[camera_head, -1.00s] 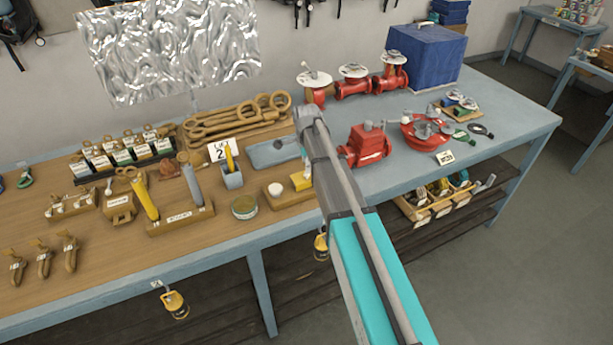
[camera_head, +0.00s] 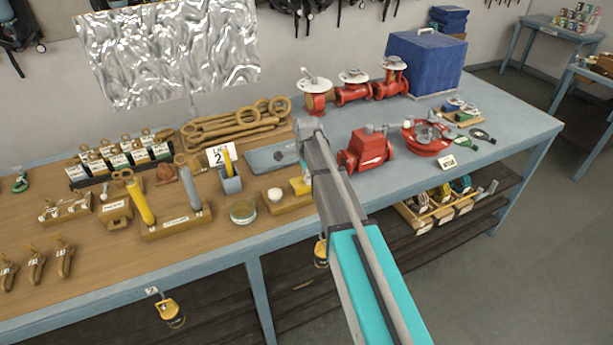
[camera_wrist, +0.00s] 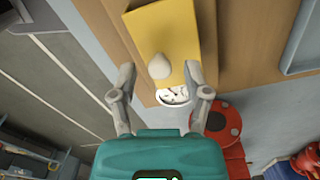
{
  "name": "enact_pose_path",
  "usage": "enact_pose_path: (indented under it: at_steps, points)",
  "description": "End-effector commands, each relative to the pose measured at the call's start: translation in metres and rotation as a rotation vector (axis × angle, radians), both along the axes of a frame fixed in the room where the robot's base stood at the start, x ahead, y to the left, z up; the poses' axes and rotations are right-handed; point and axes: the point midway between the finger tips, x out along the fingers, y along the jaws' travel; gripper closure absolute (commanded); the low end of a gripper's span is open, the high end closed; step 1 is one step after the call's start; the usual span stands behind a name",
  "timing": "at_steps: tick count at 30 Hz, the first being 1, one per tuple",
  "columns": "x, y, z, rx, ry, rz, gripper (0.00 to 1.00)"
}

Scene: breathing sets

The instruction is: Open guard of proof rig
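In the wrist view, a yellow box-like cover (camera_wrist: 163,30), apparently the rig's guard, has a pale rounded knob (camera_wrist: 159,66) on it. A white dial gauge (camera_wrist: 174,96) shows beside its lower end. My gripper (camera_wrist: 160,76) is open, one finger on each side of the knob and apart from it. I cannot tell how far the fingers are above the cover. In the head view, a small yellow part (camera_head: 306,187) shows on a wooden base (camera_head: 290,204), partly hidden by my arm. My fingers are hidden there.
Red valve fittings (camera_head: 366,150) stand right of my arm, with a blue box (camera_head: 425,62) behind. Left are a cup (camera_head: 230,180), a round tin (camera_head: 243,212) and a block with yellow and grey cylinders (camera_head: 178,222). A red disc (camera_wrist: 222,122) lies near the gripper.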

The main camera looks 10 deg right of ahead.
Motion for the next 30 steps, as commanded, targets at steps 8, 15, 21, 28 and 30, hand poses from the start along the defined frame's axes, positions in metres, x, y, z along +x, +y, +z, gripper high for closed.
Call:
enact_pose_path:
  at_steps: [8, 15, 21, 28, 30]
  points:
    - [0.000, 0.000, 0.000, 0.000, 0.000, 0.000, 0.97]
    - [0.001, 0.000, 0.000, -0.001, 0.005, 0.000, 1.00]
    - [0.006, 0.001, 0.003, -0.021, 0.067, 0.001, 1.00]
    - [0.013, 0.004, 0.007, -0.065, 0.200, 0.001, 1.00]
    - [0.014, 0.004, 0.008, -0.078, 0.240, 0.001, 1.00]
